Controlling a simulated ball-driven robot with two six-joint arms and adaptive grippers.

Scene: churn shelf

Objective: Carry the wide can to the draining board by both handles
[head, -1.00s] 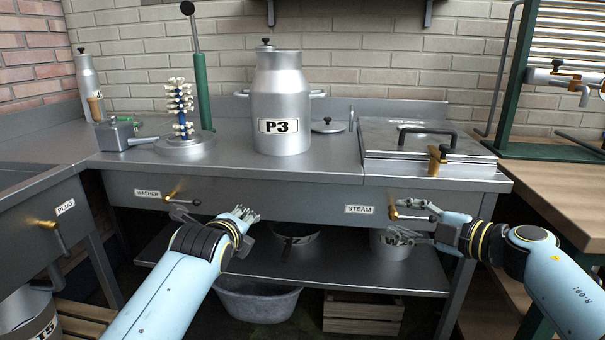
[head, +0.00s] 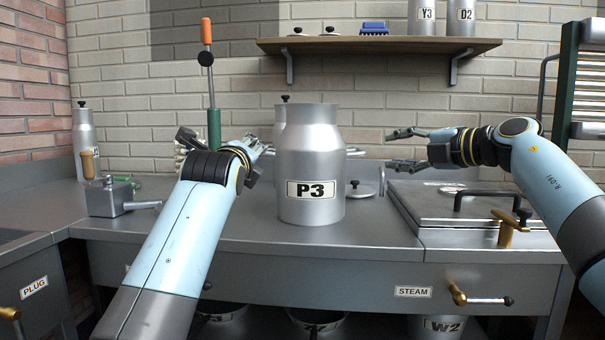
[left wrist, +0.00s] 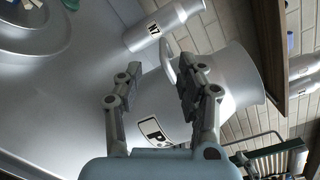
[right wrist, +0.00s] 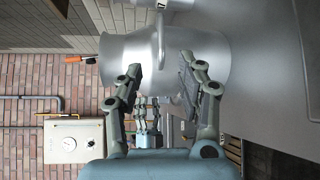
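The wide can (head: 313,165), silver and labelled P3, stands upright on the steel bench with an open mouth. Its handle on the right (head: 355,152) shows in the head view; the handle on the left is hidden there behind my left gripper. My left gripper (head: 258,146) is open beside the can's left shoulder. In the left wrist view, that handle (left wrist: 168,62) lies just beyond its fingertips. My right gripper (head: 395,148) is open to the can's right. In the right wrist view, the other handle (right wrist: 161,42) lies ahead between its spread fingertips. I cannot tell which surface is the draining board.
A narrow can (left wrist: 155,27) labelled N7 stands behind the wide can. A loose lid (head: 360,190) lies to its right, next to a lidded steel box (head: 470,205). A grey valve block (head: 108,198) sits left. A shelf (head: 380,44) hangs above.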

